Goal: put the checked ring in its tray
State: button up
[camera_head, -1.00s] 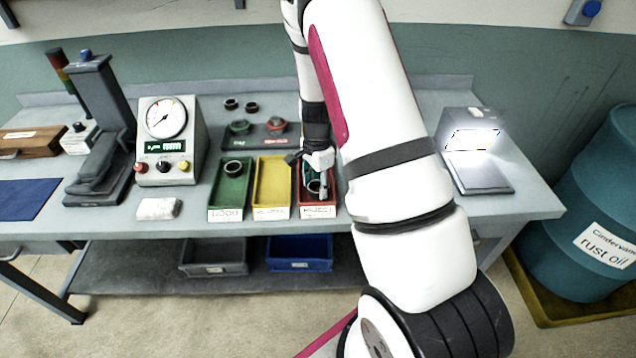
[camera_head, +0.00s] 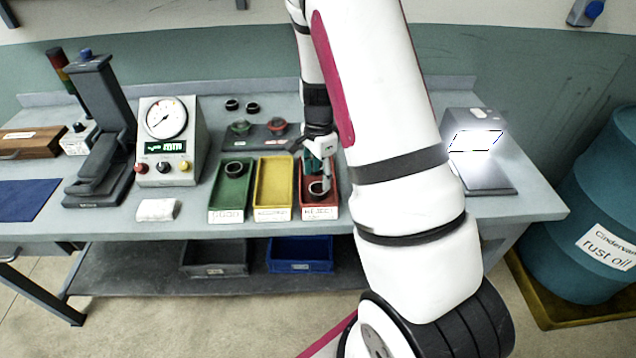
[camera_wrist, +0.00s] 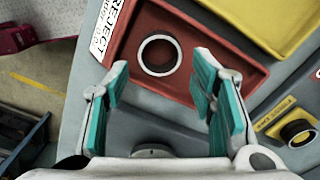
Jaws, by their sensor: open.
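A dark ring (camera_head: 318,188) with a bright rim lies flat in the red tray (camera_head: 333,205) labelled REJECT. In the wrist view the ring (camera_wrist: 160,55) rests on the floor of the red tray (camera_wrist: 225,82), near its labelled end. My gripper (camera_head: 318,165) is above the red tray. In the wrist view my gripper (camera_wrist: 163,88) has its teal-padded fingers wide apart, with nothing between them. The ring shows beyond the fingertips, apart from them. A green tray (camera_head: 230,198) holds another dark ring (camera_head: 234,168). The yellow tray (camera_head: 272,190) between them looks empty.
A gauge with a dial (camera_head: 167,135) stands left of the trays, with a white cloth (camera_head: 157,209) before it. Two rings (camera_head: 252,107) lie behind. A master-ring stand (camera_head: 262,140) is behind the trays. A lit lamp unit (camera_head: 475,140) stands at the right.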

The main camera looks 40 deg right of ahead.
jog(key=s+a+r+n+t, duration=0.1)
jog(key=a+r+n, duration=0.15)
jog(key=r, duration=0.55)
jog(key=s+a+r+n, duration=0.15)
jog(key=a+r, duration=0.25)
jog(key=r, duration=0.4)
jog(key=s+a+r+n+t, duration=0.2)
jog(key=s+a+r+n, duration=0.4)
jog(key=s+n, duration=0.1)
jog(key=s+a+r+n+t, duration=0.2)
jog(key=s+a+r+n, duration=0.3)
jog(key=s+r+n, duration=0.2)
jog(key=s+n, duration=0.1)
jog(key=s, duration=0.1)
jog(key=shift+s+a+r+t+b, duration=0.2)
jog(key=shift+s+a+t+b, duration=0.1)
jog(key=shift+s+a, duration=0.05)
